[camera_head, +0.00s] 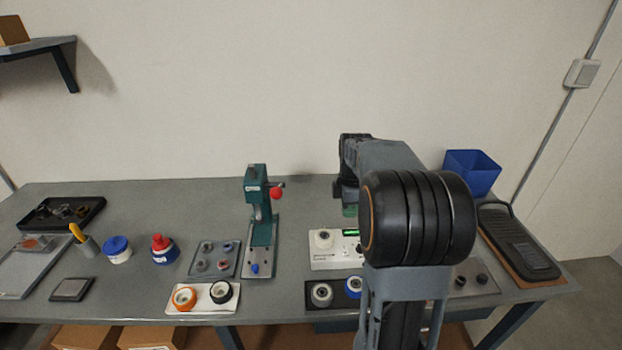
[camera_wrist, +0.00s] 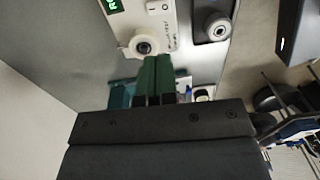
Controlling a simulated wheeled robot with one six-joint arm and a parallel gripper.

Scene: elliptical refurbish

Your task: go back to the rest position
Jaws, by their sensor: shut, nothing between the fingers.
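My gripper (camera_wrist: 154,62) shows in the wrist view as two green fingers pressed side by side, with nothing between them. In the head view my gripper's green tip (camera_head: 349,211) shows just left of my arm, above the back of the white device (camera_head: 325,262). My arm hides much of that device. In the wrist view the white device (camera_wrist: 160,25), with a green display and a round knob, lies beyond the fingertips. I cannot tell the exact gap between them.
A green press (camera_head: 258,215) with a red knob stands left of my arm. A blue bin (camera_head: 484,160) stands at the back right. Trays, including a white tray with two rings (camera_head: 203,309), line the front.

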